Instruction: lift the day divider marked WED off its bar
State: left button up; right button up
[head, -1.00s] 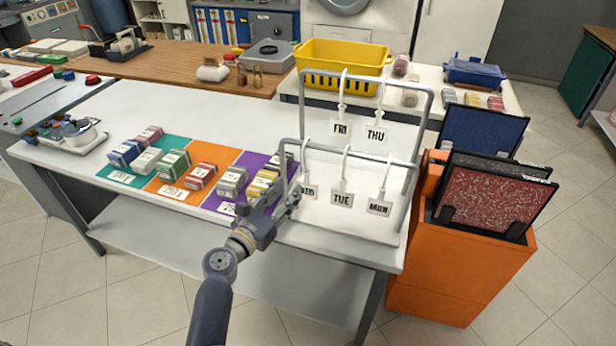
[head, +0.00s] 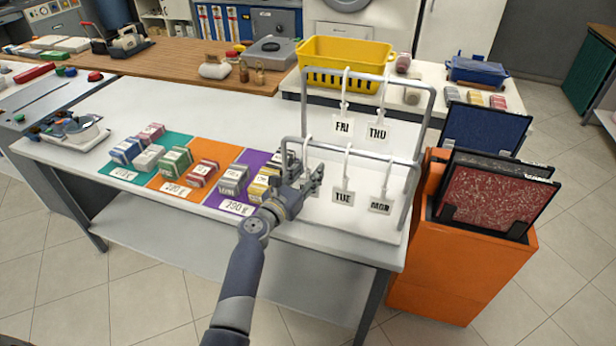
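The WED divider (head: 308,143) hangs on the lower front bar (head: 328,149) of the grey rack, at its left end. Only its white hook shows clearly; its lettered card is mostly hidden by my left gripper. My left gripper (head: 312,180) is right at that card, with its fingers pointing up and to the right. The view does not show whether the fingers are shut on it. The TUE divider (head: 343,197) and the MON divider (head: 381,205) hang to the right on the same bar. My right gripper is not in view.
The FRI divider (head: 343,126) and THU divider (head: 377,132) hang on the higher rear bar. Colored mats with several small packs (head: 232,180) lie left of the rack. An orange bin (head: 450,270) holding dark-framed panels stands close on the right.

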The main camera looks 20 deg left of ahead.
pick_arm(q)
grip_shut()
jog(key=shift+r, duration=0.1)
jog(key=shift+r+p, duration=0.35)
jog(key=shift+r, duration=0.3)
notch_tip(320, 180, up, 3)
jog(key=shift+f+p, duration=0.2)
jog(key=shift+p, duration=0.45)
jog(key=b+v, duration=0.2)
jog(key=v, duration=1.6)
jog(key=shift+f, duration=0.2)
